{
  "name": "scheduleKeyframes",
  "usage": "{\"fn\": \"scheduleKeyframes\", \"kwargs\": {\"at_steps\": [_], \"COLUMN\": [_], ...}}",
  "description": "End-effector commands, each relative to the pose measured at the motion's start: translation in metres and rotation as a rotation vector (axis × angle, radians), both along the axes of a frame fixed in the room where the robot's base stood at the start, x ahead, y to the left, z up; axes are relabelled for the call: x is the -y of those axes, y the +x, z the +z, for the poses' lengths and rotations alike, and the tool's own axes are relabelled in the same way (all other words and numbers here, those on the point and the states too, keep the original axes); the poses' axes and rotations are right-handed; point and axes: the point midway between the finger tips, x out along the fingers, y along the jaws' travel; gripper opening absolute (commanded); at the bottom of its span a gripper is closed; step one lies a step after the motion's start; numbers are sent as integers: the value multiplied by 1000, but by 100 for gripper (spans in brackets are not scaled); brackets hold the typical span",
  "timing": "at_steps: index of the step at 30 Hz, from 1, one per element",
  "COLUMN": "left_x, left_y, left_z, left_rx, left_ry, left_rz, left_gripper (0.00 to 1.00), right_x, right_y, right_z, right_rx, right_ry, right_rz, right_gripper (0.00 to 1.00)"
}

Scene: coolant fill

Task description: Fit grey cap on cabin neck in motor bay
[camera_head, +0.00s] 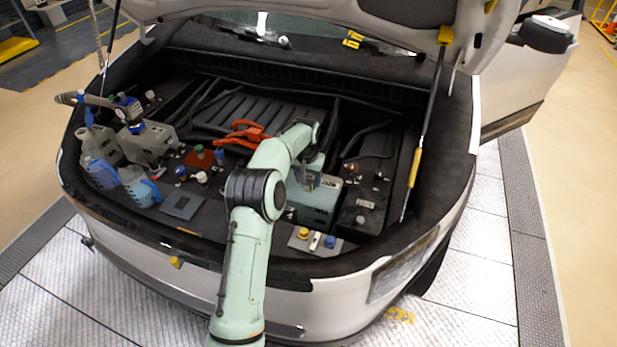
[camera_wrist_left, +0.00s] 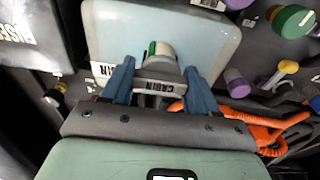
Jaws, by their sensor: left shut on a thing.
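My left gripper (camera_head: 308,181) is over the motor bay, above the pale cabin tank (camera_head: 316,205). In the left wrist view its two blue fingers (camera_wrist_left: 160,88) are shut on the grey cap (camera_wrist_left: 164,74), which has a label reading CABIN. The pale tank (camera_wrist_left: 105,28), also marked CABIN, lies right behind the cap. A white and green piece shows just beyond the cap. The cabin neck is hidden, and I cannot tell whether the cap touches it. My right gripper is not in view.
A tray (camera_head: 297,244) with yellow, white and blue caps lies at the bay's front edge. A red mat (camera_head: 198,159) with a green cap, orange cable (camera_head: 240,135), and blue-handled jugs (camera_head: 138,187) are left. A yellow-sleeved strut (camera_head: 415,167) stands right. The raised hood (camera_head: 310,8) is overhead.

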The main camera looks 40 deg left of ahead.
Motion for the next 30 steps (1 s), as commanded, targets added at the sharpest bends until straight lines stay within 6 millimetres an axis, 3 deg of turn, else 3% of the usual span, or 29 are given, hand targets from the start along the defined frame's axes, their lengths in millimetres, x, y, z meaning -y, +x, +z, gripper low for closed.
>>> {"fn": "scheduleKeyframes", "kwargs": {"at_steps": [15, 24, 30], "left_x": [0, 0, 0], "left_y": [0, -1, -1], "left_z": [-2, -2, -3], "left_rx": [-1, -2, -3], "left_ry": [-1, -1, -1], "left_rz": [-4, -263, -282], "left_gripper": [39, 39, 39], "right_x": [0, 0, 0], "right_y": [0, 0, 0], "right_z": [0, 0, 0], "right_rx": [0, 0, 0], "right_ry": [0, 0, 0], "right_rz": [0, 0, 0], "right_gripper": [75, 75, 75]}}
